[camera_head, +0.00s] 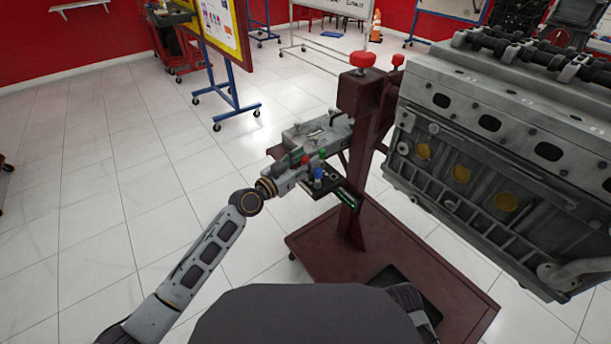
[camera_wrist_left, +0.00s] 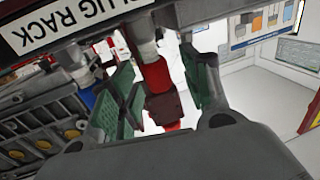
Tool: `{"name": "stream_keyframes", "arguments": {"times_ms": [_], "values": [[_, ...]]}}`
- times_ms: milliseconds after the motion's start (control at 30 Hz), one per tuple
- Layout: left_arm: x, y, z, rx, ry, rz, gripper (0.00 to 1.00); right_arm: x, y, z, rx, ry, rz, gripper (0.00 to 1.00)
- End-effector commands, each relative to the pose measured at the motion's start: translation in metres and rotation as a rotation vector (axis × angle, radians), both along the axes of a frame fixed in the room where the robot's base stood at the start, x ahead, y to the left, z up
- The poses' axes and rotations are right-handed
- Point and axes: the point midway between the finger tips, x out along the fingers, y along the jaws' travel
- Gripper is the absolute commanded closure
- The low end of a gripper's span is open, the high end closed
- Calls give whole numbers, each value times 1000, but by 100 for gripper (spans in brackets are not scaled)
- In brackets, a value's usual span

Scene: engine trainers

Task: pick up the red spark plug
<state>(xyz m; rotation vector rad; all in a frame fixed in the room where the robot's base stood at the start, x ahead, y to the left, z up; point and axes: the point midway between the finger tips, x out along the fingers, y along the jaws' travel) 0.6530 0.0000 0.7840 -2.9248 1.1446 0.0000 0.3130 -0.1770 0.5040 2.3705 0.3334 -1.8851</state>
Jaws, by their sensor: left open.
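The red spark plug (camera_head: 306,159) stands at the rack beside my left gripper (camera_head: 312,168) in the head view. In the left wrist view the red plug (camera_wrist_left: 156,76) shows between the two green-padded fingers of my left gripper (camera_wrist_left: 160,66). The fingers are open, one on each side of it, with a gap visible on the right side. Its pale upper part meets the rack edge labelled "PLUG RACK" (camera_wrist_left: 66,22). A blue plug (camera_wrist_left: 88,97) is beyond the left finger.
Blue (camera_head: 318,173) and green (camera_head: 322,153) plugs are close beside the red one. A dark red engine stand (camera_head: 352,150) rises just right of the rack, with a large grey engine (camera_head: 500,150) on its right. Open tiled floor lies to the left.

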Motion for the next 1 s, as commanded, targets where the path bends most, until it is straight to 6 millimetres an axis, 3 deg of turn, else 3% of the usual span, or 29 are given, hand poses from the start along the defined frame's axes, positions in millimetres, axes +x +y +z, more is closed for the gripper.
{"name": "stream_keyframes", "arguments": {"times_ms": [600,1000], "values": [[4,-4,0,-1,1,0,53,0,0,1,1,-1,0,60],[4,-4,0,-1,1,0,100,-1,0,0,0,3,0,60]]}}
